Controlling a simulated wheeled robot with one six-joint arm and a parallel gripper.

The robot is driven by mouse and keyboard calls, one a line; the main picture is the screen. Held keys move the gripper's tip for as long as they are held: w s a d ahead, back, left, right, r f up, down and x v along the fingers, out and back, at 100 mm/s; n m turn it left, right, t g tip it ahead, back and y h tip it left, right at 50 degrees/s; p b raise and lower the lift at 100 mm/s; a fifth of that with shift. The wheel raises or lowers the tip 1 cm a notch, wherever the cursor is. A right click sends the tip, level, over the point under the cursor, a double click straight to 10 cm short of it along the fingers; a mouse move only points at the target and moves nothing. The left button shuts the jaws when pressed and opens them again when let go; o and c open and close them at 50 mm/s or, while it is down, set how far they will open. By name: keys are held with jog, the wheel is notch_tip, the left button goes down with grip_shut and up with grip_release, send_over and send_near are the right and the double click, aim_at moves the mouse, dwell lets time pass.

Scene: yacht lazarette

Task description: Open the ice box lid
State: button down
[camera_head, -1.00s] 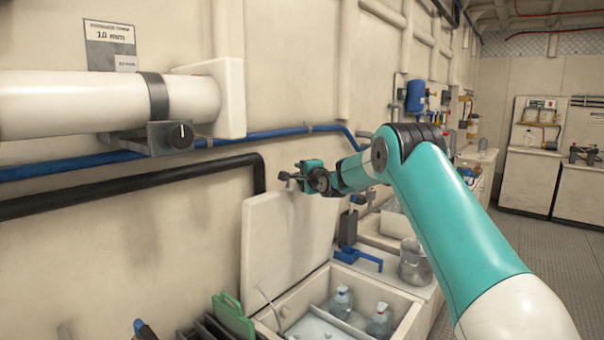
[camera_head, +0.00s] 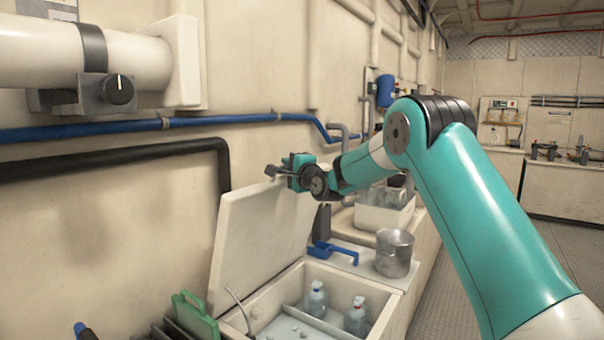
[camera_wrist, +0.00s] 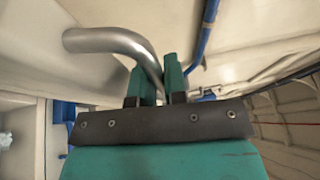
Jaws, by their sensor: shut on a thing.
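The ice box (camera_head: 393,318) is at the lower middle of the head view. Its pale lid (camera_head: 258,235) stands raised, steeply tilted, at the wall side, and the inside shows clear bottles (camera_head: 316,300) and ice. My gripper (camera_head: 277,170) is at the lid's top edge. In the wrist view a bent metal handle (camera_wrist: 105,40) runs between my two green fingers (camera_wrist: 158,80), which are shut on it. The exact contact is partly hidden by the fingers and dark palm edge.
A metal pot (camera_head: 394,253) and a blue scoop (camera_head: 333,250) are on the counter behind the box. A green board (camera_head: 192,314) stands at front left. A black pipe (camera_head: 110,168) and blue pipe (camera_head: 90,130) run along the wall. Open floor lies right.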

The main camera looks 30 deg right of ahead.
jog(key=shift+d, duration=0.1)
jog(key=c, duration=1.2)
grip_release()
jog(key=shift+s+f, duration=0.1)
jog(key=shift+s, duration=0.1)
jog(key=shift+s+d+f+b, duration=0.3)
jog(key=shift+s+b, duration=0.5)
jog(key=shift+s, duration=2.05)
jog(key=shift+s+d+f+b, duration=0.3)
jog(key=shift+s+b, duration=0.45)
jog(key=shift+s, duration=2.05)
jog(key=shift+s+d+f+b, duration=0.25)
jog(key=shift+s+b, duration=0.55)
jog(key=shift+s, duration=2.05)
